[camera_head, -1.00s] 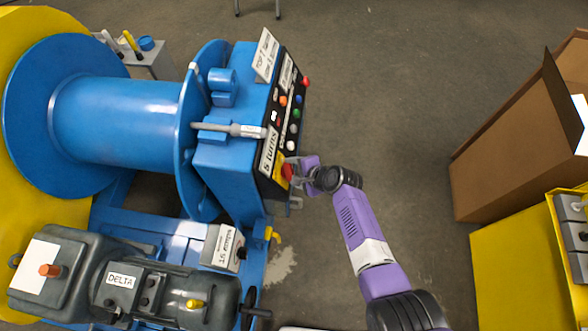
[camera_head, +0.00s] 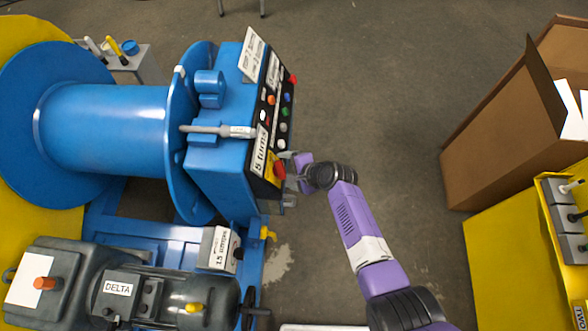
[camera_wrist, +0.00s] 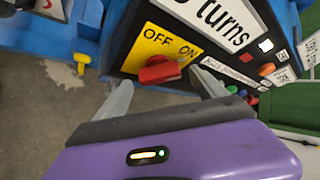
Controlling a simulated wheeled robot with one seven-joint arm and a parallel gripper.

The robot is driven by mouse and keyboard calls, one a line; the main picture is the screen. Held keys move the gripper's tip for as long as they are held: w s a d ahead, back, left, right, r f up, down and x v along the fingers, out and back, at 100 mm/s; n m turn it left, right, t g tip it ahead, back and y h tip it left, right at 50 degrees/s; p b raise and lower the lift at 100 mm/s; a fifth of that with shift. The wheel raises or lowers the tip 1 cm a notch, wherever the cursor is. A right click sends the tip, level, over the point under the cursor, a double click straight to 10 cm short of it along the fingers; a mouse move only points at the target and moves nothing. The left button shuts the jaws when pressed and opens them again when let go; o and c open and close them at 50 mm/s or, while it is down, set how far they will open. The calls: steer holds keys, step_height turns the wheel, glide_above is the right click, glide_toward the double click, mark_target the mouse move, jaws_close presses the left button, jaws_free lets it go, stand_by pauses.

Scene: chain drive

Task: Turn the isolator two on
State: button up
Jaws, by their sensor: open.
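A red rotary knob (camera_wrist: 158,71) sits on a yellow plate (camera_wrist: 150,45) marked OFF and ON. I cannot read an isolator number on it, nor tell which mark it points to. In the head view the knob (camera_head: 279,170) is at the lower end of the black control panel on the blue machine. My gripper (camera_wrist: 160,90) is open and empty, with one finger on each side of the knob and a little short of it in the wrist view. In the head view my gripper (camera_head: 291,165) is close beside the knob; contact cannot be told.
Coloured buttons (camera_head: 285,98) run along the panel above the knob. A grey motor marked DELTA (camera_head: 119,288) is at lower left. A cardboard box (camera_head: 495,140) and a yellow unit with grey switches (camera_head: 562,218) stand at right. Bare floor lies between.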

steer(key=v, duration=0.6)
steer(key=shift+s+d+r+p, duration=0.15)
steer(key=shift+d+r+p, duration=0.05)
steer(key=shift+p, duration=0.25)
steer(key=w+d+r+n+t, duration=0.2)
steer(key=w+r+n+t, duration=0.1)
steer(key=w+r, duration=0.2)
steer(key=s+d+r+n+t+h+b, duration=0.1)
steer(key=s+d+r+n+t+h, duration=0.25)
steer(key=d, duration=0.25)
steer(key=s+d+r+n+t+h+b, duration=0.1)
steer(key=s+d+r, duration=0.3)
steer(key=s, duration=0.8)
steer(key=s+d+r+n+t+h+b, duration=0.1)
steer(key=s+d+r+n+b, duration=0.1)
steer(key=s, duration=1.1)
steer(key=s+d+r+n+t+h+b, duration=0.1)
steer(key=s+d+r, duration=0.5)
steer(key=s, duration=0.6)
step_height(320, 180, up, 2)
steer(key=shift+s+d+r+n+b, duration=0.25)
steer(key=shift+s+n+b, duration=0.1)
steer(key=shift+n+b, duration=0.5)
